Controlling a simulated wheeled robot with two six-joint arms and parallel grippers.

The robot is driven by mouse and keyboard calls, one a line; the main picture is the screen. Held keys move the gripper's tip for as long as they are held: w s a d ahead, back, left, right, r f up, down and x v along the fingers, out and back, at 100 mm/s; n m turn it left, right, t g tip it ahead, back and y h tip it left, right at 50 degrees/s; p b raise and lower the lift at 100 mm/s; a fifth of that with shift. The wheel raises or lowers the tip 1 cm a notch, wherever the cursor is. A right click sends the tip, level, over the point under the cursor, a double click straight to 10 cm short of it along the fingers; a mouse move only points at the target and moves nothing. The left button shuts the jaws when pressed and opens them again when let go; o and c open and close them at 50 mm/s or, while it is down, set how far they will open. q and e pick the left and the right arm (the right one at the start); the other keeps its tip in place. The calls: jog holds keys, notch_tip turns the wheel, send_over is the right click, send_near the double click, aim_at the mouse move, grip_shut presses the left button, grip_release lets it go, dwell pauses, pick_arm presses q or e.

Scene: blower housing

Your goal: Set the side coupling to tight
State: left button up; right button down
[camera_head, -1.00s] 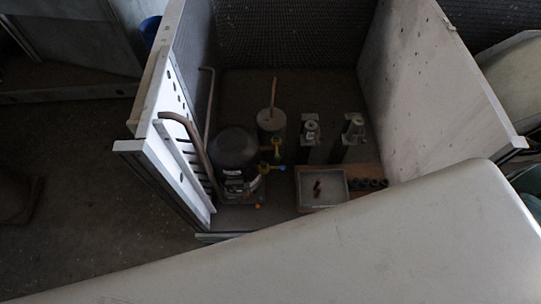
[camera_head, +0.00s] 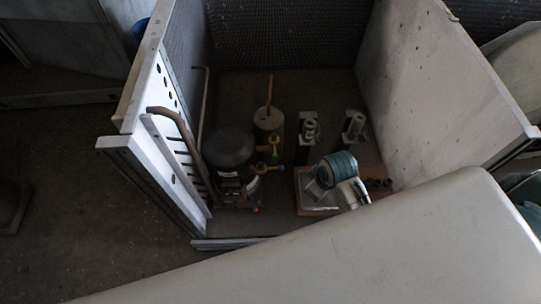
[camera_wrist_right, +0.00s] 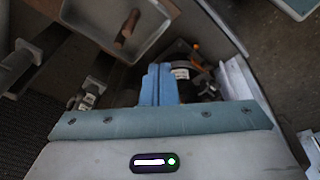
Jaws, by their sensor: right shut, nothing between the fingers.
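In the head view, brass-yellow fittings with green parts sit on the right side of the black compressor (camera_head: 231,149): an upper fitting (camera_head: 275,141) and a lower fitting (camera_head: 260,168). I cannot tell from their look which is the side coupling or how tight it is. My right wrist, with a teal ring, hangs over the tray, right of the fittings. In the right wrist view my right gripper (camera_wrist_right: 160,88) shows blue fingers shut and empty, with the compressor (camera_wrist_right: 193,85) partly hidden behind them. My left gripper is not in view.
The housing has a slotted left panel (camera_head: 165,150) and a tall right panel (camera_head: 437,90). A grey cylinder (camera_head: 267,119) and two metal-topped blocks stand behind. A bent pipe (camera_head: 185,135) rises at left.

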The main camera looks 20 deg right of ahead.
aim_at(275, 152)
jog(key=w+a+n, duration=0.1)
jog(key=w+n, duration=0.1)
jog(key=w, duration=0.2)
jog(key=w+a+n+g+y, duration=0.1)
jog(key=w+a+n, duration=0.1)
jog(key=w, duration=0.3)
jog(key=w+a+n+y, duration=0.1)
jog(key=w+a+n, duration=0.1)
jog(key=w+n, duration=0.1)
jog(key=shift+w+a+f, duration=0.1)
jog(key=shift+w+f, duration=0.15)
jog(key=shift+w, duration=0.45)
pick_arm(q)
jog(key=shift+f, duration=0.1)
pick_arm(e)
jog(key=w+a+r+n+g+y, duration=0.1)
jog(key=w+a+n, duration=0.2)
jog(key=w, duration=0.3)
jog(key=shift+r+n, duration=0.15)
jog(key=shift+n, duration=0.55)
jog(key=shift+a, duration=0.1)
